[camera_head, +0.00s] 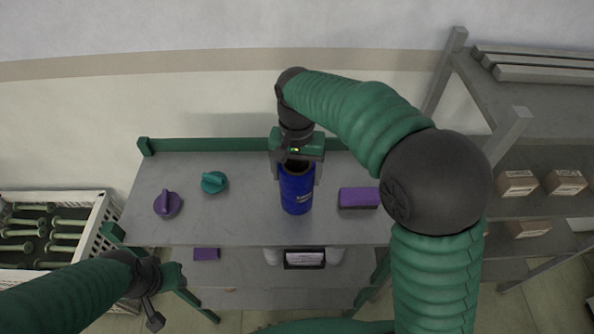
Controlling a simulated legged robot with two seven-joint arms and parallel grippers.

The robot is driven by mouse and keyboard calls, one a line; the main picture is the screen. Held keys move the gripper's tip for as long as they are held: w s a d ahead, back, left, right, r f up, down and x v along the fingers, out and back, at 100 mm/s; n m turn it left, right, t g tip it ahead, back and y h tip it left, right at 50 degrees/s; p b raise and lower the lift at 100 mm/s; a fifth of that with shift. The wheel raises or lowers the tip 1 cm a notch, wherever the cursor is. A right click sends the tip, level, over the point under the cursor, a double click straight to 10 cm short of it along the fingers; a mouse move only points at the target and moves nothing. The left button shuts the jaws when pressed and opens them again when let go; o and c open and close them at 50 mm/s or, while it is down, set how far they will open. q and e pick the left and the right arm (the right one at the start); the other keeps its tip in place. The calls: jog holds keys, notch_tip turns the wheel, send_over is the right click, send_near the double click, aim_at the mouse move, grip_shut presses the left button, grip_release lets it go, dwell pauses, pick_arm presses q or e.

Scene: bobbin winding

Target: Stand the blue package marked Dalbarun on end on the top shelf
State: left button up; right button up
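The blue package (297,192) is a cylinder with a dark, open-looking top and small pale marking that I cannot read. It stands upright at or just above the grey top shelf (245,222), a little right of the middle; I cannot tell if its base touches. My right gripper (298,174) points down over it, with a finger on each side. Whether the fingers press on it is unclear. My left gripper (165,300) is low at the left, in front of the shelf unit and away from the package; its fingers are hard to make out.
A purple knob (167,204) and a teal knob (214,182) lie left on the top shelf. A purple box (359,198) lies close right of the package. Lower down are another purple block (206,254) and a labelled dark item (304,259). A crate (97,213) and a rack (508,135) flank the unit.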

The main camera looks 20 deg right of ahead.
jog(key=o, duration=1.2)
jog(key=shift+d, duration=0.1)
jog(key=o, duration=0.5)
jog(key=shift+d, duration=0.2)
jog(key=shift+r, duration=0.35)
notch_tip(320, 180, up, 16)
jog(key=b, duration=0.1)
jog(key=shift+b, duration=0.4)
